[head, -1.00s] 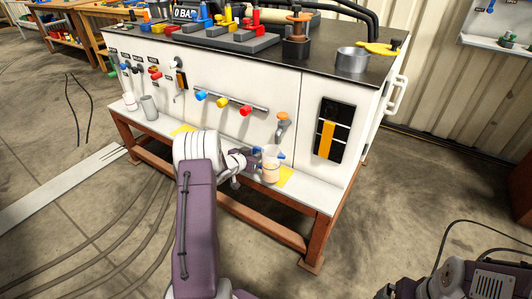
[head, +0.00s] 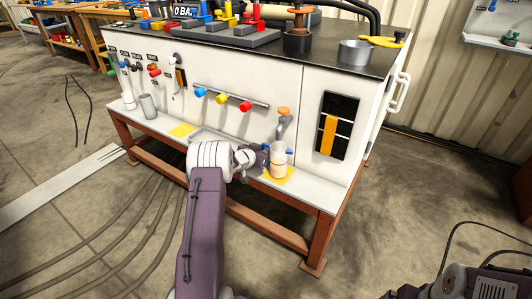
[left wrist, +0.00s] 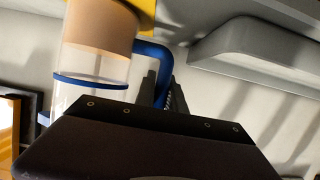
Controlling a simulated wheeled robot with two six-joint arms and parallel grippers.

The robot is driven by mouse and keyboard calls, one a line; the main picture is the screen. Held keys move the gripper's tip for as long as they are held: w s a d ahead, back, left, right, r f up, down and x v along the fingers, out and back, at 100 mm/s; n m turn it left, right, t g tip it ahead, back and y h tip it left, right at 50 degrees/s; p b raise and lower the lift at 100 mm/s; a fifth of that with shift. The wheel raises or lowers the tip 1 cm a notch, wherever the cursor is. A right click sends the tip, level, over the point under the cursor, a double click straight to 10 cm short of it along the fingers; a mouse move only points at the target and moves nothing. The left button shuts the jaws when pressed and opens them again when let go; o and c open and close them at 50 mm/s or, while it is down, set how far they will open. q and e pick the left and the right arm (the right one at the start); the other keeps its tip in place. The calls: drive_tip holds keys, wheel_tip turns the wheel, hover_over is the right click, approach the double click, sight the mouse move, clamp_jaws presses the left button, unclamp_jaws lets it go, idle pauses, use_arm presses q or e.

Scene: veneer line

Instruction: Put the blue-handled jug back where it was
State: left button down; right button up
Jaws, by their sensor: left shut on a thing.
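The blue-handled jug (head: 279,160) is a clear, upright vessel with tan liquid in its lower part. It is over the right yellow mat (head: 290,179) on the white bench ledge, under the orange-topped tap. I cannot tell whether its base touches the mat. My left gripper (head: 264,160) reaches it from the left and is shut on its blue handle. In the left wrist view the jug (left wrist: 95,45) appears base-up, with a blue band, and the fingers (left wrist: 158,90) close around the blue handle (left wrist: 152,52).
A second yellow mat (head: 182,130) lies bare on the ledge, left of a grey tray (head: 208,136). A grey cup (head: 147,107) and a white bottle (head: 128,101) stand at the ledge's left end. The tap (head: 283,124) hangs close above the jug.

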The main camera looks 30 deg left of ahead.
use_arm(q)
drive_tip(key=shift+f, duration=0.15)
drive_tip(key=c, duration=1.4)
unclamp_jaws()
